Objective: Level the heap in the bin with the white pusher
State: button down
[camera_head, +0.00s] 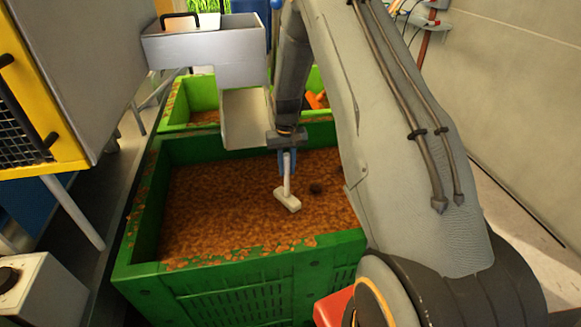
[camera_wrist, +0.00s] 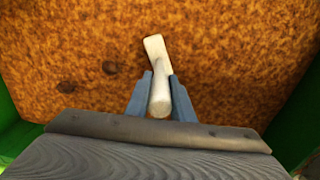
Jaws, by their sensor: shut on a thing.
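The white pusher (camera_head: 288,198) hangs from my gripper (camera_head: 287,162), its handle upright and its head at the brown heap. My gripper is shut on the pusher's handle; in the wrist view the blue fingers (camera_wrist: 160,98) stand on both sides of the white pusher (camera_wrist: 157,60). The green bin (camera_head: 240,272) is filled with brown pomace (camera_head: 220,200), which also fills the wrist view (camera_wrist: 230,60). The surface looks fairly even, with dark spots near the pusher. Whether the pusher's head touches the pomace is hard to tell. My arm hides the bin's right side.
A grey metal chute (camera_head: 245,118) comes down over the bin's back edge. A second, lighter green bin (camera_head: 185,100) stands behind. Pomace crumbs lie on the front rim. A yellow-framed machine (camera_head: 40,100) stands at left, a pale wall (camera_head: 520,110) at right.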

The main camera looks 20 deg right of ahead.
jog(key=w+a+b, duration=0.2)
jog(key=a, duration=0.9)
jog(key=w+a+b, duration=0.1)
jog(key=w+a, duration=0.1)
jog(key=a, duration=0.8)
jog(key=s+d+p, duration=0.1)
jog(key=s+d, duration=0.1)
jog(key=d, duration=1.1)
jog(key=s+d+p, duration=0.1)
jog(key=s+d, duration=0.2)
jog(key=d, duration=1)
notch_tip(320, 180, up, 15)
jog(key=p, duration=0.7)
jog(key=shift+d+f, duration=0.2)
jog(key=shift+d, duration=0.05)
